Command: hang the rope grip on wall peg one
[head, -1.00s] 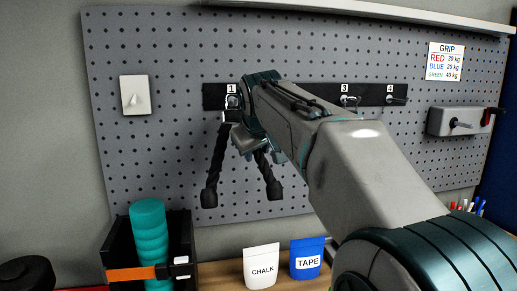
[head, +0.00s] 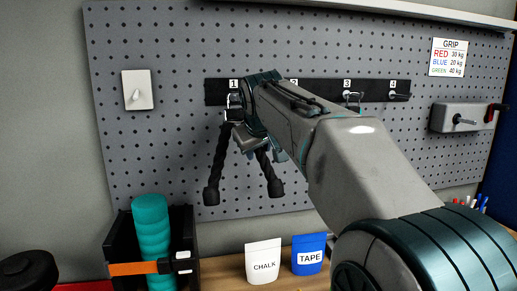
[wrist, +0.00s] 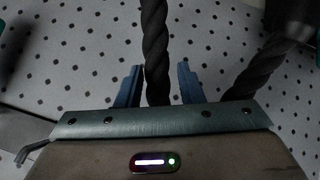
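The rope grip (head: 218,155) is a dark twisted rope with two strands ending in black knobs. It hangs in front of the pegboard below the label of wall peg one (head: 235,98). A pale metal piece shows at its top by the peg, but my arm partly hides this spot, and I cannot tell if it is seated. My gripper (head: 258,143) is right at the rope, just below the peg rail. In the wrist view one rope strand (wrist: 155,55) passes between my two fingers (wrist: 158,85), with a gap beside it; they look open. The second strand is at right.
The black rail (head: 322,91) also carries pegs three and four to the right. Below stand a black bin with a teal roller (head: 151,235), a chalk bag (head: 263,261) and a tape bag (head: 308,255).

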